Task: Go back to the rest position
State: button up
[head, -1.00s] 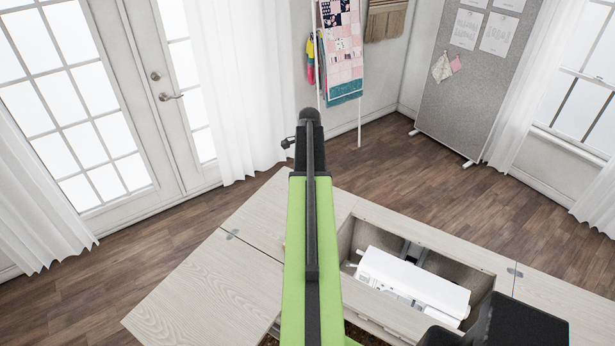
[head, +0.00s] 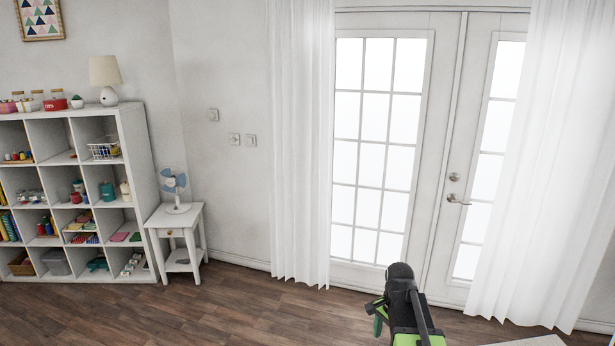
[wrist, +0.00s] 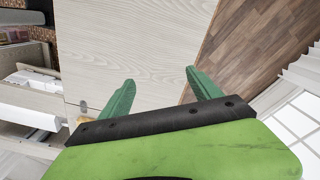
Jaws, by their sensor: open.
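My gripper (wrist: 160,96) shows in the wrist view with its two green fingers spread apart and nothing between them. Below the fingers in that view lies the pale wood top of the sewing cabinet (wrist: 145,45). In the head view my arm rises at the bottom, right of centre, and a green finger (head: 378,325) shows at its left side. Only a pale corner of the cabinet (head: 530,341) shows at the bottom right of the head view. The white sewing machine (wrist: 35,80) sits in the cabinet's opening at the left of the wrist view.
A white shelf unit (head: 140,165) with craft supplies stands at the left. Beside it is a small white side table (head: 175,222) with a fan (head: 175,190). Glass doors (head: 375,150) and white curtains (head: 300,140) are behind. Wood floor (head: 270,310) is clear in front.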

jog(key=s+a+f+n, duration=0.1)
jog(key=s+a+n, duration=0.2)
jog(key=a+n, duration=0.3)
jog(key=s+a+n+b, duration=0.1)
jog(key=s+a+n, duration=0.3)
jog(key=a+n, duration=0.2)
jog(key=shift+s+a+f, duration=0.2)
jog(key=shift+f, duration=0.2)
